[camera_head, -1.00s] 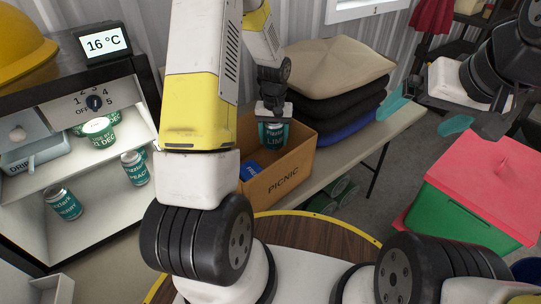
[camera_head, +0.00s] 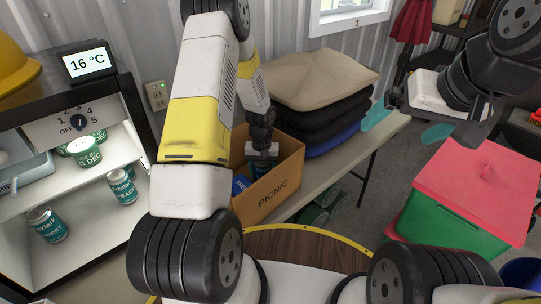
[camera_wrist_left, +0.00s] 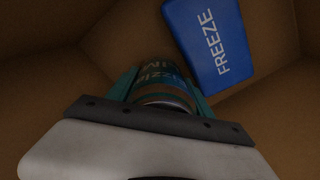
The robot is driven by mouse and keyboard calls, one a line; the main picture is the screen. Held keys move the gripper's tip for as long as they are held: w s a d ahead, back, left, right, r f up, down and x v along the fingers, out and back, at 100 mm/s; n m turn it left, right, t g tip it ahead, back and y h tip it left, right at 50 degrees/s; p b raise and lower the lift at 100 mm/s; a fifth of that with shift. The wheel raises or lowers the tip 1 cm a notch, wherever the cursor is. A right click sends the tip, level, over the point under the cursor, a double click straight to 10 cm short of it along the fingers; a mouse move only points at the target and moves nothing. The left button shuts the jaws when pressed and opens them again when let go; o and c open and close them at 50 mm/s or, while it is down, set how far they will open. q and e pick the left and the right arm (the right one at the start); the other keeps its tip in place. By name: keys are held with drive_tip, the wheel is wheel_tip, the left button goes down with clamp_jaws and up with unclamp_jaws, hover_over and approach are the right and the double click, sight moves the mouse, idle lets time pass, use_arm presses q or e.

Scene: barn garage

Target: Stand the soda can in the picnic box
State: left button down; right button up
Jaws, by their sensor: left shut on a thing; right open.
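The teal soda can (camera_wrist_left: 160,85) is between the teal fingers of my left gripper (camera_head: 262,152), which is shut on it. In the head view the gripper is down inside the open cardboard picnic box (camera_head: 275,198), and the can is mostly hidden by the gripper and box wall. In the left wrist view the can stays inside the box walls; I cannot tell whether its base touches the floor. A blue freeze pack (camera_wrist_left: 209,42) lies beside the can in the box. My right gripper (camera_head: 408,122) is open and empty at the upper right.
An open fridge (camera_head: 75,170) with several cans stands at the left. Stacked cushions (camera_head: 320,80) sit behind the box on the bench (camera_head: 345,160). A green bin with a red lid (camera_head: 475,185) stands at the right, below my right gripper.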

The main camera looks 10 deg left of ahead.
use_arm(q)
drive_tip(key=shift+f, duration=0.15)
drive_tip(key=c, duration=0.7)
unclamp_jaws()
wheel_tip(320, 180, up, 12)
drive_tip(key=shift+r, duration=0.15)
drive_tip(key=s+r+t, duration=0.1)
drive_tip(key=s+r, duration=0.3)
drive_tip(key=r, duration=0.6)
drive_tip(key=s+r+t, duration=0.2)
drive_tip(key=s+r, duration=0.2)
drive_tip(key=r, duration=0.5)
drive_tip(key=s+d+r+m+t+h, duration=0.1)
drive_tip(key=s+r, duration=0.3)
drive_tip(key=s, duration=0.3)
drive_tip(key=s+d+r+m+t+h, duration=0.1)
drive_tip(key=s+r+t, duration=0.1)
drive_tip(key=s+r, duration=0.3)
drive_tip(key=shift+s+d, duration=0.4)
drive_tip(key=shift+s, duration=1.35)
